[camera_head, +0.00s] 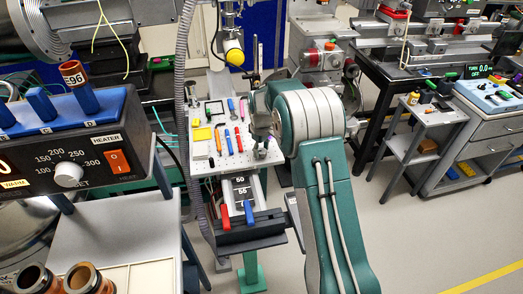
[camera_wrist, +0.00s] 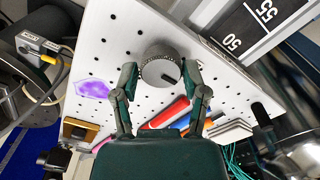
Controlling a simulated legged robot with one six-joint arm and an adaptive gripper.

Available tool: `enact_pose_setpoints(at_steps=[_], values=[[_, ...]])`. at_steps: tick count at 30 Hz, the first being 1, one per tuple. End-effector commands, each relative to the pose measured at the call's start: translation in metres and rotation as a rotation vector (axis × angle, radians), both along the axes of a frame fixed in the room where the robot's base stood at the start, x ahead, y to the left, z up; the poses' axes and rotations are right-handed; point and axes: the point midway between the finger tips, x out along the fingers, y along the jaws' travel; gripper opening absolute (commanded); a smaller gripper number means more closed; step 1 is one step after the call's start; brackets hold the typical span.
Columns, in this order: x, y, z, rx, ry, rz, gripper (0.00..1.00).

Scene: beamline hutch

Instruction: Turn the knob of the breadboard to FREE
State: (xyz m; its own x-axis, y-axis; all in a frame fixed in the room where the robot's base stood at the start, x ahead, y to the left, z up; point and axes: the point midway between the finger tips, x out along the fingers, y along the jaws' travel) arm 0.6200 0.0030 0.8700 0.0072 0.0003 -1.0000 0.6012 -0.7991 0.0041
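The breadboard (camera_head: 205,165) is a white perforated plate at the middle of the head view; it fills much of the wrist view (camera_wrist: 105,75). Its knob (camera_wrist: 160,68) is a round grey, knurled dial with a short dark mark on its face, pointing to the lower right of the wrist view. I cannot read any FREE label. My gripper (camera_wrist: 160,75) has one finger on each side of the knob, apart, with small gaps seeming to show; I cannot tell whether either finger touches. In the head view my gripper (camera_head: 262,143) is over the board's right side, and the knob is hidden.
Pens and small tools (camera_head: 228,138) lie on the board, including a red marker (camera_wrist: 166,113) near my fingers. A purple patch (camera_wrist: 93,88) is at the wrist view's left. A heater box (camera_head: 75,150) stands at left, carts (camera_head: 430,125) at right. Floor (camera_head: 420,230) at right is clear.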

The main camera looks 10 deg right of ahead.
Motion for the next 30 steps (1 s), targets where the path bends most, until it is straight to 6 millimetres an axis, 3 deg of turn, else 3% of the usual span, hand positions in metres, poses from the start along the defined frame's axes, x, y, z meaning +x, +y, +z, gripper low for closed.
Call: enact_pose_setpoints(at_steps=[14,17,30], values=[[-0.002,-0.001,0.004,-0.001,0.006,-0.001,0.83],[-0.001,0.000,0.016,0.000,0.002,-0.001,0.83],[0.000,0.001,0.101,-0.001,0.003,-0.001,0.83]])
